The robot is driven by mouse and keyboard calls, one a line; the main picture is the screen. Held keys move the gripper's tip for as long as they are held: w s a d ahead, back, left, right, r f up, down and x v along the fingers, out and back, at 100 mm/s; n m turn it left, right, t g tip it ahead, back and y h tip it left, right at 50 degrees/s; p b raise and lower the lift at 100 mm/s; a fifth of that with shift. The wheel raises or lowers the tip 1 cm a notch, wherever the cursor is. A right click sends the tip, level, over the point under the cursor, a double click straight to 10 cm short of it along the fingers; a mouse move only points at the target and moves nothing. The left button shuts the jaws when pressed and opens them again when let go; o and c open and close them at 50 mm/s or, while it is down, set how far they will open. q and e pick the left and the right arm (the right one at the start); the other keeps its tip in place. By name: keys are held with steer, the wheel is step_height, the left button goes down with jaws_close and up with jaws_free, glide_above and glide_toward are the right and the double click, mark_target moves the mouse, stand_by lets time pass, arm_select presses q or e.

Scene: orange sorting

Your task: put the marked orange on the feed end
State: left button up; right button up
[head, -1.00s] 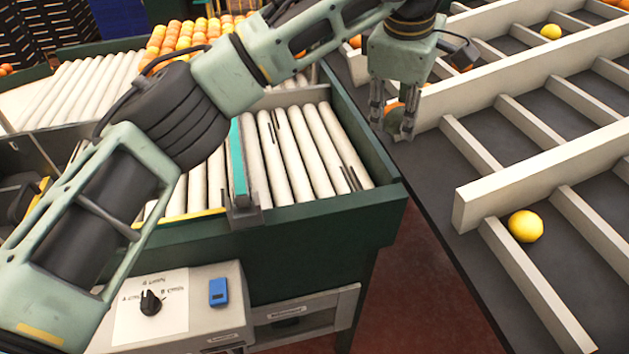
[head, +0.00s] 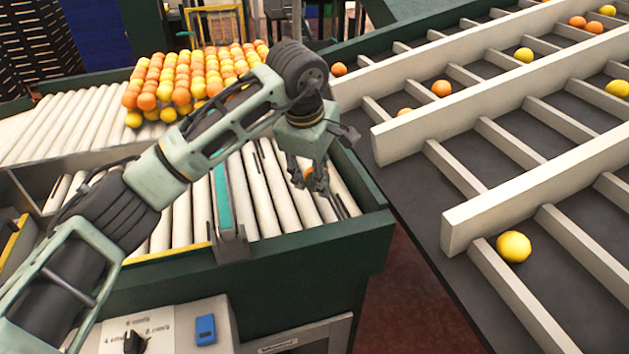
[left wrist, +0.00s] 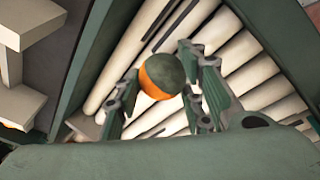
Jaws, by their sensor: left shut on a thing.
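My left gripper (head: 310,180) is shut on an orange (head: 308,173) and holds it over the white rollers near the right end of the roller feed (head: 262,190). In the left wrist view the orange (left wrist: 160,77) sits between the fingers, with a large dark green patch on its upper side and orange skin below. White rollers (left wrist: 215,32) lie beneath it. Whether it touches the rollers is hard to tell. My right gripper is not in view.
A dark green frame (head: 362,192) edges the rollers at right. A teal divider (head: 222,198) stands left of the gripper. A pile of oranges and yellow fruit (head: 185,80) lies behind. The sorting table (head: 550,118) with pale dividers is at right, with a yellow fruit (head: 513,247) near.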

mark_target(315, 188)
arm_select(q)
step_height(315, 188, down, 4)
steer(key=shift+a+r+p, duration=0.1)
steer(key=shift+r+p, duration=0.15)
steer(key=shift+p, duration=0.7)
steer(key=shift+f, duration=0.3)
steer(key=shift+f, duration=0.2)
steer(key=o, duration=1.2)
steer(key=shift+c, duration=0.2)
steer(key=shift+r, duration=0.15)
